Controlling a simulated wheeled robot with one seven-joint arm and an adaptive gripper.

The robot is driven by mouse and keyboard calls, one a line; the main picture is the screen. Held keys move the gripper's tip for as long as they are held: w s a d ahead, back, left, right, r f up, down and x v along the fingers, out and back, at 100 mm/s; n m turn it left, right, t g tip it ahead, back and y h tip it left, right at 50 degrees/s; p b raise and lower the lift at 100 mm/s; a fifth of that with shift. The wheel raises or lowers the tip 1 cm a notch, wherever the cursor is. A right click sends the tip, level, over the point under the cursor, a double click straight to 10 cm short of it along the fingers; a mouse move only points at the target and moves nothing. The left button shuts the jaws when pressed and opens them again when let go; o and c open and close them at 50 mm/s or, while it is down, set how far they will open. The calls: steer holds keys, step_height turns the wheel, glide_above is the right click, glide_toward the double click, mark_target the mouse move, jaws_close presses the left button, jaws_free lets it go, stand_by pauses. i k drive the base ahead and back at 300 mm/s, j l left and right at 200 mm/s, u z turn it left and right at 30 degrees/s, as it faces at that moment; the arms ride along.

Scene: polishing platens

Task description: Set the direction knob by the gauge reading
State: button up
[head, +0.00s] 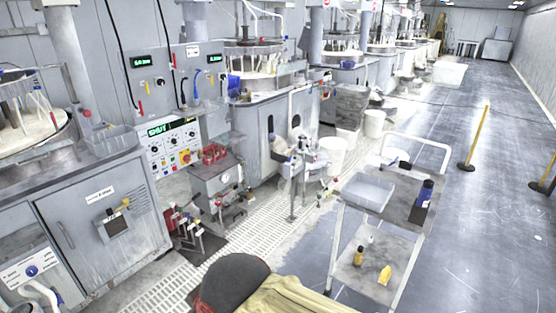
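A white control panel (172,145) with a green lit display (158,129), a row of small knobs and a red button (186,157) stands left of centre. A small round white gauge (225,178) sits on a grey unit right of it; its needle is too small to read. A white plate with a blue round knob (32,270) is on the cabinet at the lower left; its lettering is unreadable. I cannot tell which knob is the direction knob. My gripper is not in view.
A two-shelf trolley (342,240) with a tray and bottles stands at the right of the grated walkway (165,290). A dark rounded shape (235,282) with yellowish material fills the bottom middle. Yellow posts (478,138) stand on the open floor (460,230) at right.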

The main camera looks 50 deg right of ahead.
mark_target(31, 271)
steer(key=z, duration=1.5)
steer(key=i+j+z, duration=0.15)
steer(key=z, duration=0.3)
steer(key=i+j+z, duration=0.1)
steer(key=j+z, duration=0.35)
steer(key=i+j+z, duration=0.1)
steer(key=j+z, duration=0.2)
steer(key=z, duration=0.15)
steer(key=j+z, duration=0.4)
steer(key=i+j+z, duration=0.1)
steer(key=j, duration=0.65)
steer(key=j+z, duration=0.15)
steer(key=j, duration=0.65)
steer(key=i, duration=0.75)
steer(key=u, duration=4.7)
